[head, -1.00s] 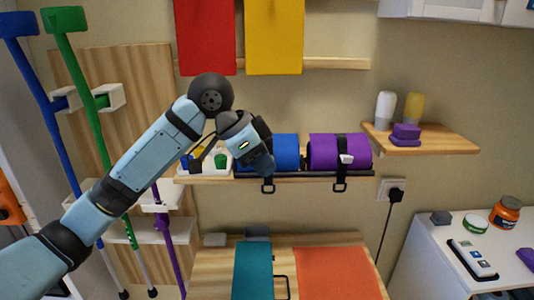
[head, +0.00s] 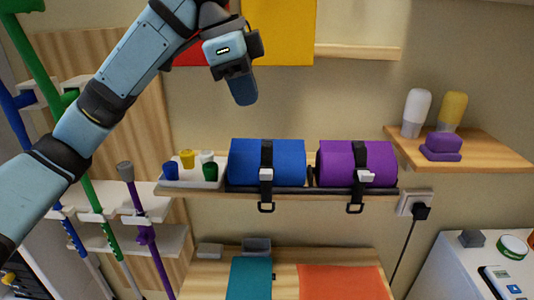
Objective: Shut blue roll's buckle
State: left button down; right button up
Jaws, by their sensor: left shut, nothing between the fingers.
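The blue roll (head: 284,163) lies on the wall shelf with a black strap running over its front. Its white buckle (head: 266,175) sits low on the roll's front, and a black loop (head: 266,207) hangs below the shelf edge under it. At this size I cannot tell whether the buckle is fastened. My left gripper (head: 245,100) is shut and empty, pointing down in front of the wall above the blue roll and apart from it in the picture. My right gripper is not in view.
A purple roll (head: 340,155) with a similar strap lies to the right. A white tray (head: 193,184) of small coloured cups stands to the left. A wooden side shelf (head: 490,152) holds bottles and purple blocks.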

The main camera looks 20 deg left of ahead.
aim_at(268, 172)
pick_arm(q)
jog(key=x, duration=0.8)
jog(key=a+x, duration=0.1)
jog(key=x, duration=0.4)
jog(key=shift+f, duration=0.55)
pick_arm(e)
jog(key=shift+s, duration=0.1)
pick_arm(q)
jog(key=shift+w, duration=0.15)
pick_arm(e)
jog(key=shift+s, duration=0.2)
